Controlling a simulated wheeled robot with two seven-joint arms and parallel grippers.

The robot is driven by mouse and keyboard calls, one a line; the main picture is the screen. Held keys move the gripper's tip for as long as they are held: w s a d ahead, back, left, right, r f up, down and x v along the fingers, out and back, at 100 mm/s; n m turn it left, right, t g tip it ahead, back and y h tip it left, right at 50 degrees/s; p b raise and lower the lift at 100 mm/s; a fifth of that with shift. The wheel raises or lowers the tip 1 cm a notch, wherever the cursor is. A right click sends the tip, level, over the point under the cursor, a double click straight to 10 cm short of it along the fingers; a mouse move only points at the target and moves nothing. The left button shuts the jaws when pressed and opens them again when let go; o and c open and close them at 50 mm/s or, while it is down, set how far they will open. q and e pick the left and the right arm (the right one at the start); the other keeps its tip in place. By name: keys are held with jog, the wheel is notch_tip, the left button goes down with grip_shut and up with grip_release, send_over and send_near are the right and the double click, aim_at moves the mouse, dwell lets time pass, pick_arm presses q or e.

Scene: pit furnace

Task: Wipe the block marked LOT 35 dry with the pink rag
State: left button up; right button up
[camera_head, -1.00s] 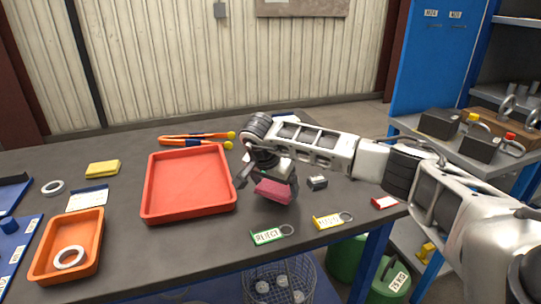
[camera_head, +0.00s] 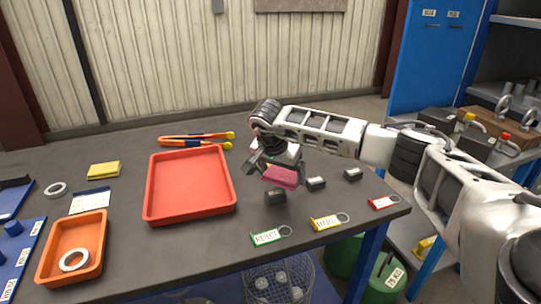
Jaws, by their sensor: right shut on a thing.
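My right gripper (camera_head: 276,168) is shut on the pink rag (camera_head: 283,177), which hangs just above the dark table. A small dark block (camera_head: 276,197) sits on the table just below and in front of the rag, with a small gap showing. A second dark block (camera_head: 316,183) sits right of the rag, and a third (camera_head: 352,174) lies farther right. Their markings are too small to read, so I cannot tell which is LOT 35. My left gripper is not in view.
A red tray (camera_head: 190,213) stands left of the gripper, with orange-handled tongs (camera_head: 195,140) behind it. Green (camera_head: 268,238), yellow (camera_head: 328,223) and red (camera_head: 383,203) tags lie along the front edge. An orange tray (camera_head: 73,270) and yellow sponge (camera_head: 104,169) are at left.

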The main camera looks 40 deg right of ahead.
jog(key=shift+r+p, duration=1.55)
jog(key=shift+r, duration=0.6)
